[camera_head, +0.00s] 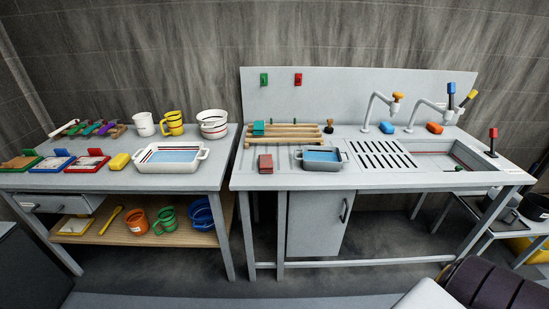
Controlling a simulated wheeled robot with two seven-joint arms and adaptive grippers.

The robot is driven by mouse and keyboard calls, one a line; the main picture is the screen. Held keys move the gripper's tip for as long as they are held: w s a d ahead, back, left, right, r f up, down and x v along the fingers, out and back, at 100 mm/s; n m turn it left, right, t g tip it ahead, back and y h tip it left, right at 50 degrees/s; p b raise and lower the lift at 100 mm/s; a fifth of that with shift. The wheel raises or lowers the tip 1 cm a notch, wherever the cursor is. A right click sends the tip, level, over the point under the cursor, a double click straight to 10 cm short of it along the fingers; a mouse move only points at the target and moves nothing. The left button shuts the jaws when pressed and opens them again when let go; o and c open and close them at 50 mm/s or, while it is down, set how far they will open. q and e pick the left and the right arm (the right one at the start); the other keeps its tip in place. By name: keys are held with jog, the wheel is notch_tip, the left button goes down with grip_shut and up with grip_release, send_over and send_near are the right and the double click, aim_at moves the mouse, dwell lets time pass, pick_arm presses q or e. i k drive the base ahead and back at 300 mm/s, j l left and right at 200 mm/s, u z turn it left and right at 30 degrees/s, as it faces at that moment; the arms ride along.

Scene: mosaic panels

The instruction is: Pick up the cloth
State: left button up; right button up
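I cannot make out anything that is clearly a cloth. Small flat items that could be folded cloth or blocks are a red piece (265,163) and a teal piece (258,127) on the sink unit, and a yellow piece (119,161) on the left table. The teal piece is at the left end of the wooden bars (292,133).
A white basin of blue water (172,156) stands on the left table and a smaller grey one (321,155) on the sink unit. The floor in front is partly clear.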

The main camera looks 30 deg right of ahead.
aim_at(266, 166)
jog(key=i+j+z, duration=0.25)
jog(key=i, duration=0.15)
jog(key=i+j+z, duration=0.3)
jog(key=i+j, duration=0.05)
